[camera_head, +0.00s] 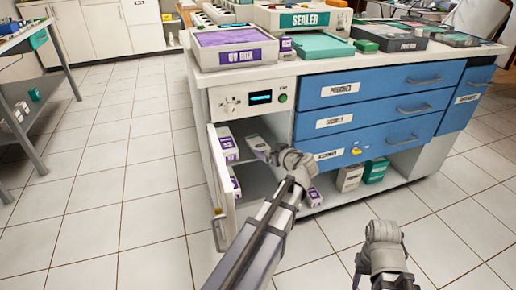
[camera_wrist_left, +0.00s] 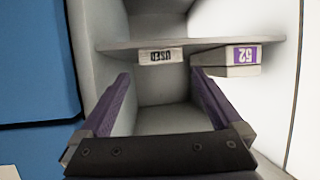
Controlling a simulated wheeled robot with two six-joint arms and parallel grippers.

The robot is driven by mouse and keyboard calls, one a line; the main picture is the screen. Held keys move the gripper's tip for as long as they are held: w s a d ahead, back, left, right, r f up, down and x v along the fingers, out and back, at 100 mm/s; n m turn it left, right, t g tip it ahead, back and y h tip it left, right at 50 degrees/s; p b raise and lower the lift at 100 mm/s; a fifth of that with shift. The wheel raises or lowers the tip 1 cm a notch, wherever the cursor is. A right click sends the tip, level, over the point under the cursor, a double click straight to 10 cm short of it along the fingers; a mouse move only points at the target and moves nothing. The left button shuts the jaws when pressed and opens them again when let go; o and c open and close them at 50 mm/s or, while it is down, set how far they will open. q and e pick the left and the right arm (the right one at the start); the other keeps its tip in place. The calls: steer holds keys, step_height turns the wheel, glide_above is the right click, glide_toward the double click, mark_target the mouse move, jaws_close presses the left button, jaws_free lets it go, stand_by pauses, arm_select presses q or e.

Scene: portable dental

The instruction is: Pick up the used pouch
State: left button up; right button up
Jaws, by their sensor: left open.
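The used pouch (camera_head: 258,146) is a small pale item on the upper shelf inside the open cabinet. In the left wrist view, which looks upside down, its "USED" label (camera_wrist_left: 160,56) shows on the shelf edge, ahead of the fingers and roughly midway between them. My left gripper (camera_head: 290,160) is at the cabinet opening, just right of the pouch in the head view. In the left wrist view, its two purple-lined fingers (camera_wrist_left: 160,97) are spread apart with nothing between them. My right gripper (camera_head: 383,232) is low in front of the cabinet; its jaws are unclear.
A white box with a purple label (camera_head: 228,143) stands left of the pouch; the wrist view shows a "52"-like label (camera_wrist_left: 242,55). The open cabinet door (camera_head: 218,190) is on the left. Blue drawers (camera_head: 370,90) stand right. Boxes (camera_head: 350,177) sit low. Floor left is clear.

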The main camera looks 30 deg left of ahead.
mark_target(259, 144)
arm_select(q)
steer(key=shift+b+x, duration=0.3)
steer(key=shift+x, duration=0.75)
steer(key=shift+r+b+x, duration=0.1)
steer(key=shift+b+x, duration=0.25)
steer(key=shift+x, duration=1)
steer(key=shift+r+b+x, duration=0.15)
steer(key=shift+b+x, duration=0.15)
steer(key=shift+x, duration=1.05)
steer(key=shift+r, duration=0.1)
steer(key=c, duration=1.2)
